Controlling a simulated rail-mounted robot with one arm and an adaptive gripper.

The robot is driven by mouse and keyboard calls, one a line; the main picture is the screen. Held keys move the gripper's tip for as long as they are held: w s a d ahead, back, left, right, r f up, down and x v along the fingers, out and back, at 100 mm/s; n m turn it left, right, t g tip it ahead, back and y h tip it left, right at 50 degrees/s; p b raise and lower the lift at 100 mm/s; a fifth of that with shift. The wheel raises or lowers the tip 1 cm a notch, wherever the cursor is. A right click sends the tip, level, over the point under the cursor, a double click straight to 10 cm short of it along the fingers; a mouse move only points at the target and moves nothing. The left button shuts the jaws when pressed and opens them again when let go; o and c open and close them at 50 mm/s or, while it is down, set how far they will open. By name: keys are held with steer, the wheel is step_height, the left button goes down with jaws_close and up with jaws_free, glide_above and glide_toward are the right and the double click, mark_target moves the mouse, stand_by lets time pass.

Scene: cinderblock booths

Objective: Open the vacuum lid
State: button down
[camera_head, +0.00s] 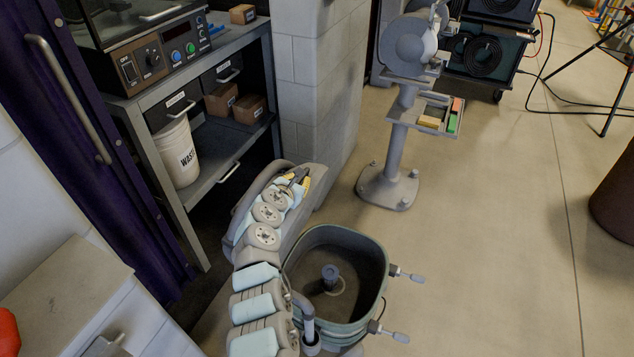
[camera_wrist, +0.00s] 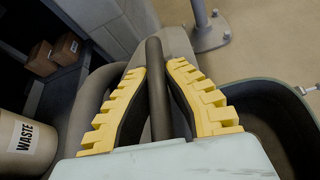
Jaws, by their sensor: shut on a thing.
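The vacuum is an open grey-green tub (camera_head: 375,255) on the floor at the bottom middle of the head view, with a filter post (camera_head: 331,275) inside. Its grey lid (camera_head: 316,183) stands tilted up at the tub's far left side, partly hidden behind my arm. My gripper (camera_head: 296,181) is at the lid. In the wrist view, the yellow fingers of my gripper (camera_wrist: 157,68) are on both sides of a dark bar handle (camera_wrist: 157,95), shut on it. The tub's rim (camera_wrist: 265,88) shows at the right there. The lid's hinge is hidden.
A metal shelf unit (camera_head: 215,175) with a white waste bucket (camera_head: 178,153) and boxes stands left of the lid. A block wall (camera_head: 310,100) is behind it. A grinder pedestal (camera_head: 395,150) stands behind the tub.

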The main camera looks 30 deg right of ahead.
steer(key=shift+w+a+r, duration=0.45)
steer(key=shift+w+r, duration=0.15)
steer(key=shift+r, duration=0.25)
steer(key=shift+f, duration=0.1)
steer(key=c, duration=1)
jaws_free()
steer(key=shift+d, duration=0.2)
steer(key=shift+c, duration=0.2)
steer(key=shift+f, duration=0.1)
